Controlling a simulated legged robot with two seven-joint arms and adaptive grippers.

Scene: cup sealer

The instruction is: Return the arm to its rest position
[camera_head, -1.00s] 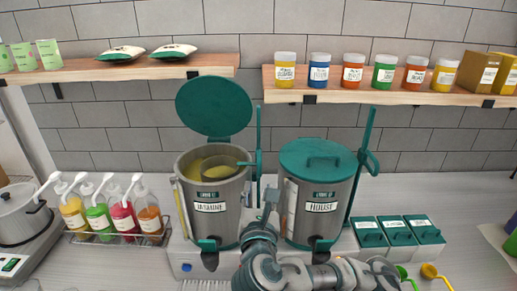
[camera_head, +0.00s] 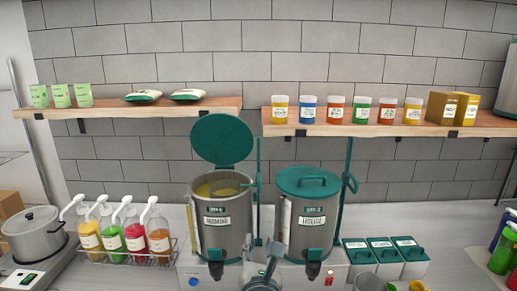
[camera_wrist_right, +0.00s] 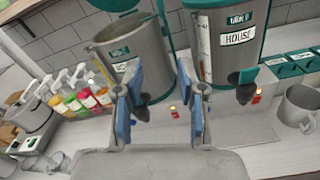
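My right gripper (camera_head: 272,252) is low in the middle of the head view, in front of the gap between two steel urns. In the right wrist view its blue-padded fingers (camera_wrist_right: 161,108) stand apart with nothing held between them. The left urn (camera_head: 224,232), its label blurred, has its teal lid raised and yellowish contents showing. The right urn (camera_head: 305,236), labelled HOUSE, has its lid (camera_head: 308,182) down. My left gripper is in neither current view.
Syrup bottles (camera_head: 134,238) stand in a wire rack at left, beside a pot (camera_head: 33,232). Teal-lidded boxes (camera_head: 385,256) and a metal cup (camera_wrist_right: 299,106) are at right. Shelves (camera_head: 373,130) with jars are above.

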